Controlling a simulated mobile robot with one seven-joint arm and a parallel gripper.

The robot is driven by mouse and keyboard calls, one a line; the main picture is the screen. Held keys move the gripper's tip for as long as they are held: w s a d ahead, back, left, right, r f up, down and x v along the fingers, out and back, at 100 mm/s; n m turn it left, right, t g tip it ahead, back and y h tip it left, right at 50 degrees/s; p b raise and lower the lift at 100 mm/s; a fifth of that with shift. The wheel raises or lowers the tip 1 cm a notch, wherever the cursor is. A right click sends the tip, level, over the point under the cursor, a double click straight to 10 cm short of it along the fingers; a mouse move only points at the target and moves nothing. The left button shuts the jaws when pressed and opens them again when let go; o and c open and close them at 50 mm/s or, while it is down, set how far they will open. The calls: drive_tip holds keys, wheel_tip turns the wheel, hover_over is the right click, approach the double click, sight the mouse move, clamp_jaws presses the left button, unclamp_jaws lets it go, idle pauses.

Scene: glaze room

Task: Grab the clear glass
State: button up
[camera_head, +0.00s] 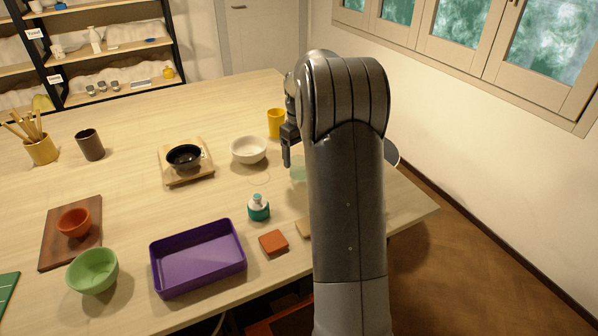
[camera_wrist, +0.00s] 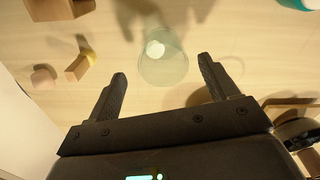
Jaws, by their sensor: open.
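The clear glass (camera_wrist: 163,68) is a see-through, faintly greenish vessel on the wooden table, seen from above in the wrist view. It shows faintly in the head view (camera_head: 299,170), partly hidden by my arm. My gripper (camera_wrist: 162,82) is open and empty, its two dark fingers spread to either side of the glass's near edge in the picture. In the head view my gripper (camera_head: 287,160) is just left of and above the glass. I cannot tell how high it is over the table.
Near the glass stand a white bowl (camera_head: 249,150), a yellow cup (camera_head: 275,123) and a teal-and-white bottle (camera_head: 259,208). A purple tray (camera_head: 198,259) and an orange block (camera_head: 273,242) are nearer the front. Small wooden blocks (camera_wrist: 77,68) lie left in the wrist view.

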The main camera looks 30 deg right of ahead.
sight(299, 168)
drive_tip(key=shift+s+a+f, duration=0.1)
drive_tip(key=shift+f, duration=1.25)
drive_tip(key=shift+a+f, duration=0.1)
drive_tip(key=shift+f, duration=1.25)
drive_tip(key=shift+c, duration=0.6)
drive_tip(key=c, duration=1.1)
